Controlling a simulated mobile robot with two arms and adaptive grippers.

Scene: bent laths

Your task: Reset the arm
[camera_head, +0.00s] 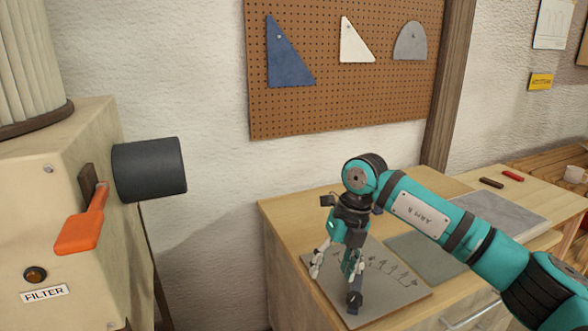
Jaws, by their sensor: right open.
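My right arm comes in from the right and bends down over the wooden bench. My right gripper (335,272) points down above a grey board (408,290) marked with dark lines and small figures. Its fingers are spread apart and I see nothing held between them. A small dark piece (354,300) shows just below the near finger; I cannot tell whether it touches the finger. My left gripper is out of view.
A cream machine (70,200) with an orange lever (82,228), a dark cylinder (150,169) and a FILTER label (45,293) stands at left. A pegboard (340,95) with three flat shapes hangs behind. Grey mats (500,213) and two small bars (491,182) lie at right.

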